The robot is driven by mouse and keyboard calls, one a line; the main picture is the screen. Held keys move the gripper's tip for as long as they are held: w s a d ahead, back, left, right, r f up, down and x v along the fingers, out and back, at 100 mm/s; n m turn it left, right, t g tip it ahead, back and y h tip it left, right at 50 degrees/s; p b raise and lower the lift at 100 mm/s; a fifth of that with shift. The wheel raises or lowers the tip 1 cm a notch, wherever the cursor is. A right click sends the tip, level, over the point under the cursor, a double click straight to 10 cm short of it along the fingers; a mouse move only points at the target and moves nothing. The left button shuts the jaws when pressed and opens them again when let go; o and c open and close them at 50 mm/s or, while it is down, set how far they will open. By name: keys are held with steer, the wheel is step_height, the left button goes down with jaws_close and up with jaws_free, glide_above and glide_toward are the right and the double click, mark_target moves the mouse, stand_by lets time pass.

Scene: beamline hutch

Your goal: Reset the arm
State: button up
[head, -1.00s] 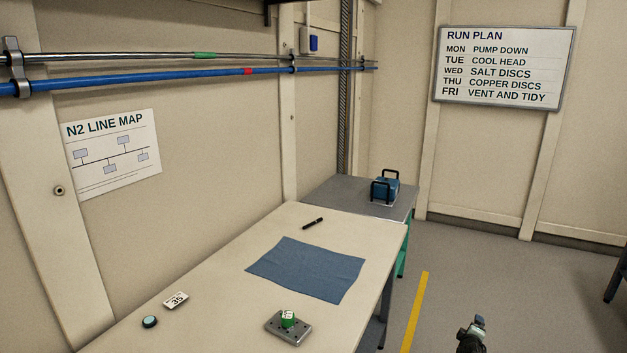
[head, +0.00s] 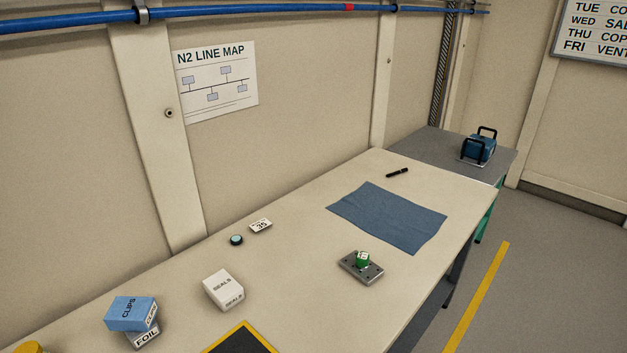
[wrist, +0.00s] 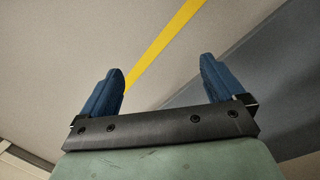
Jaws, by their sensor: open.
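My gripper (wrist: 162,88) shows in the wrist view with its two blue fingers spread wide and nothing between them. It points at the floor, where a yellow line (wrist: 165,45) runs behind the fingers. My arm and gripper do not show in the head view now. The table (head: 300,290) stands along the wall in the head view, and the gripper touches nothing that I can see.
Floor (head: 545,285) to the right is clear.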

steer(key=s+a+g+y, duration=0.1)
steer(key=s+a+g, duration=0.4)
steer(key=s+a, duration=0.8)
steer(key=s, duration=0.4)
steer(key=shift+s+r+m+g+y, duration=0.2)
steer(key=shift+r+m+g+y, duration=0.1)
steer(key=shift+r+m, duration=0.1)
steer(key=shift+a, duration=0.1)
